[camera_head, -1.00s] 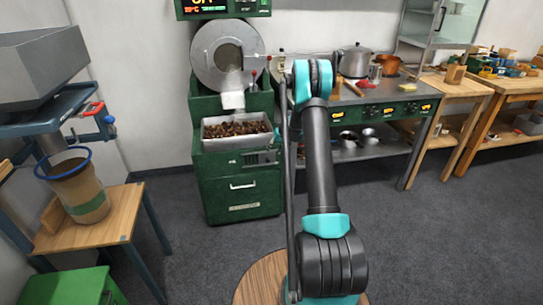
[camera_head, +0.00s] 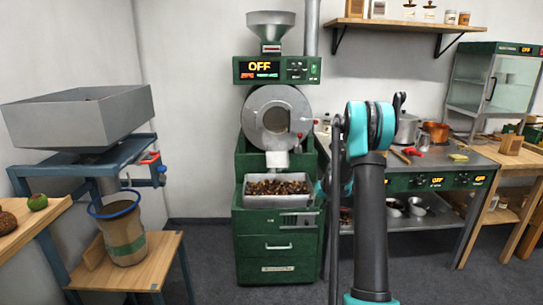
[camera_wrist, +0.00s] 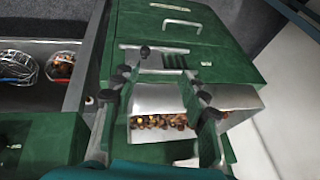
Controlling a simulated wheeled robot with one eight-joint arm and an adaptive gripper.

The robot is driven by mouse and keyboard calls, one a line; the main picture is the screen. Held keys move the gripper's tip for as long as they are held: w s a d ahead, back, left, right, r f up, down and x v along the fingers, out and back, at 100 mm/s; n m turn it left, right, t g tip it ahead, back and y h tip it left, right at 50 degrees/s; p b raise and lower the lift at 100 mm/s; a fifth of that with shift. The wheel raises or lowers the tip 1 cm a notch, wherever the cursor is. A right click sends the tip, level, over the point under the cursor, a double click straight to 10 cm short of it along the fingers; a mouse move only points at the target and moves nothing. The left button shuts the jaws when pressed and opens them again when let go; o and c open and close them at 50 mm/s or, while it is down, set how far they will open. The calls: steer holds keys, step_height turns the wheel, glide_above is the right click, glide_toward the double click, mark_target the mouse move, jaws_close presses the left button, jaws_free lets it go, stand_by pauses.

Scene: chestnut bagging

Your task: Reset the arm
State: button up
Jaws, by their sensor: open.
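My arm rises in front of the head camera, and its elbow hides part of the stove bench. My gripper (camera_wrist: 163,86) shows in the wrist view with its dark-padded fingers spread apart and nothing between them. Past the fingers is the green roaster (camera_head: 280,225) with its metal tray (camera_wrist: 236,97) of chestnuts (camera_wrist: 165,122). The tray also shows in the head view (camera_head: 278,202), below the roaster drum. In the head view the gripper is mostly hidden behind my arm.
A stove bench (camera_head: 440,182) with pots (camera_head: 407,130) stands at right. Grey floor shows between the furniture.

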steer(key=s+a+r, duration=0.3)
steer(key=s+r, duration=0.4)
steer(key=s, duration=0.5)
steer(key=s+a+h, duration=0.2)
steer(key=s, duration=3.1)
steer(key=shift+s+a+n, duration=0.3)
steer(key=shift+s, duration=0.1)
